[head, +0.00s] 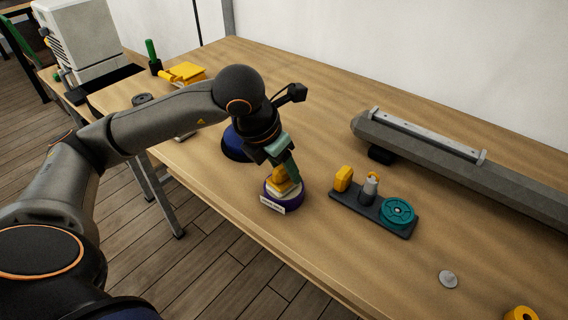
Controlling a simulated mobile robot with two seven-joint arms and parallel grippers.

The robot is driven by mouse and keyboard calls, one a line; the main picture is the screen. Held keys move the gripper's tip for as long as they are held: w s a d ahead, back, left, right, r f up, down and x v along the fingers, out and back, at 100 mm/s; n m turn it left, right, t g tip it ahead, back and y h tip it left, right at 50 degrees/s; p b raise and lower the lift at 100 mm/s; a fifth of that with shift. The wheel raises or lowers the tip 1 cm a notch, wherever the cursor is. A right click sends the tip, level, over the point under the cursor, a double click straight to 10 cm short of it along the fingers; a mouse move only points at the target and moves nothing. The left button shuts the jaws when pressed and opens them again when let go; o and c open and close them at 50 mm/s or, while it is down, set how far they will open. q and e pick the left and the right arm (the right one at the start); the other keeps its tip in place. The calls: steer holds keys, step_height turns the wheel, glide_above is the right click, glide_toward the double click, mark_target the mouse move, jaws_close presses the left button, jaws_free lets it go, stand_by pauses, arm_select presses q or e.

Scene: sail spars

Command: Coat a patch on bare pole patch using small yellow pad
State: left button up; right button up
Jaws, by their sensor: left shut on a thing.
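My left gripper (284,172) points down and is shut on the small yellow pad (280,184). The pad's lower part is pale, and it is at the mouth of a round purple tin (269,203) with a white label. I cannot tell how deep the pad sits in the tin. The long dark grey pole (516,189) lies at the right, with a light grey rail (425,135) along its top. I cannot make out a bare patch on it. My right gripper is not in view.
A dark tray (360,211) holds a yellow block, a grey bottle and a teal wheel. A grey disc (448,279) and a yellow ring (521,313) lie at the front right. A dark blue round thing (234,146) stands behind the gripper. Bare table separates tray and pole.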

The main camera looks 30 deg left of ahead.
arm_select(q)
steer(key=shift+r+p, duration=2.05)
steer(key=shift+r, duration=1.4)
